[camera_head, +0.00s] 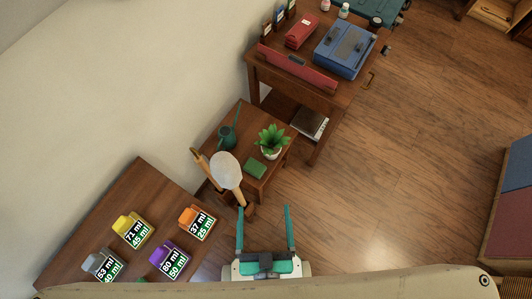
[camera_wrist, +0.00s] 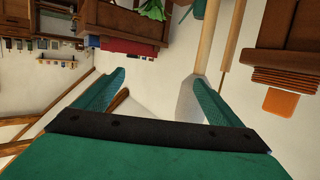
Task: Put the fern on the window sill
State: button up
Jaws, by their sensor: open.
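The fern (camera_head: 270,137) has bright green leaves and stands upright in a small white pot on a small wooden side table (camera_head: 233,120). Green leaves, likely the same fern, show cut off at the top of the wrist view (camera_wrist: 152,9). My gripper (camera_head: 264,208) is open and empty, with teal fingers apart, below the fern in the head view and away from it. Both fingers also show in the wrist view (camera_wrist: 160,80), with nothing between their tips. I cannot make out a window sill in either view.
A dark green watering can (camera_head: 227,137) and a green block (camera_head: 255,168) share the side table. A pale round-headed, wooden-handled object (camera_head: 226,171) stands between table and gripper. Labelled coloured containers sit on the left table (camera_head: 90,225). A desk (camera_head: 325,98) holds boxes.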

jog(key=w+d+f+t, duration=0.1)
jog(key=w+f, duration=0.4)
jog(key=f, duration=0.3)
jog(key=w+d+f, duration=0.1)
jog(key=w+f, duration=0.4)
jog(key=f, duration=0.3)
jog(key=t, duration=0.2)
send_near(270, 138)
jog(key=shift+s+n+y, duration=0.3)
jog(key=shift+s, duration=0.4)
jog(key=shift+w, duration=0.3)
jog(key=w, duration=0.5)
jog(key=shift+w+f, duration=0.1)
jog(key=shift+w, duration=0.2)
jog(key=shift+w+d+f, duration=0.1)
jog(key=shift+w+f, duration=0.1)
jog(key=shift+w, duration=1.1)
jog(key=shift+w+f, duration=0.2)
jog(key=shift+w, duration=1.15)
jog(key=c, duration=1.7)
jog(key=shift+r, duration=0.1)
jog(key=shift+c, duration=0.2)
